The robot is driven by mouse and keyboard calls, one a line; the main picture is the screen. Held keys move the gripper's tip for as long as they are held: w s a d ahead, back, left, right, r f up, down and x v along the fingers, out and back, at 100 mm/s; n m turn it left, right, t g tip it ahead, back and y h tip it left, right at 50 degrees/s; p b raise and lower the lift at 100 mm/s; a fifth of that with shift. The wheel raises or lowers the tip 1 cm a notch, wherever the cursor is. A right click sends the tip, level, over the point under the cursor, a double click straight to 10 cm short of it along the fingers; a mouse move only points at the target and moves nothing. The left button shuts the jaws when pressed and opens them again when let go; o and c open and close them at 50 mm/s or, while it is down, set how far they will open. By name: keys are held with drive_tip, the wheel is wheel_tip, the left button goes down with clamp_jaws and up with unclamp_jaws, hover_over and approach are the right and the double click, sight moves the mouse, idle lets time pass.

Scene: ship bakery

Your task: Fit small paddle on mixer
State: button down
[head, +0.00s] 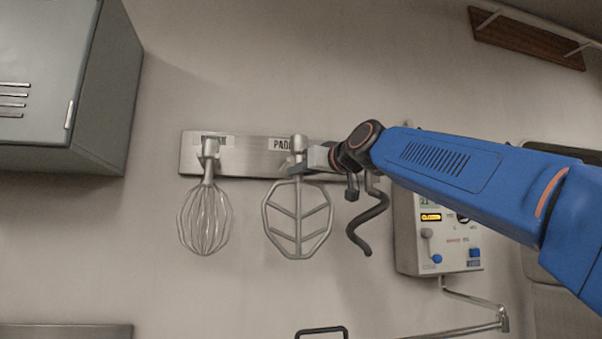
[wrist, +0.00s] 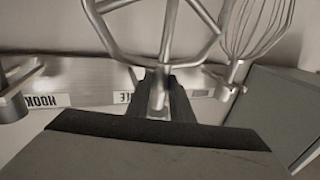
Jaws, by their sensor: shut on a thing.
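The flat metal paddle (head: 298,215) hangs upright at the middle of the wall rack, below a label that starts "PAD". My gripper (head: 308,156) reaches in from the right at the paddle's upper shank. In the wrist view, where the scene is upside down, the two dark fingers of my gripper (wrist: 160,92) are closed on the shank of the paddle (wrist: 170,30). The paddle is still at the rack; whether it is clear of its peg is hard to tell. I cannot make out the mixer in either view.
The metal rack (head: 190,155) also holds a wire whisk (head: 205,218) at left and a spiral dough hook (head: 370,225) at right, partly behind my arm. A grey cabinet (head: 60,80) is at upper left. A control box (head: 440,245) and bent pipe (head: 475,300) are at right.

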drive_tip(key=s+d, duration=0.1)
drive_tip(key=s, duration=0.4)
drive_tip(key=shift+s+d, duration=0.35)
drive_tip(key=shift+s, duration=0.05)
idle(0.8)
drive_tip(key=shift+w, duration=0.1)
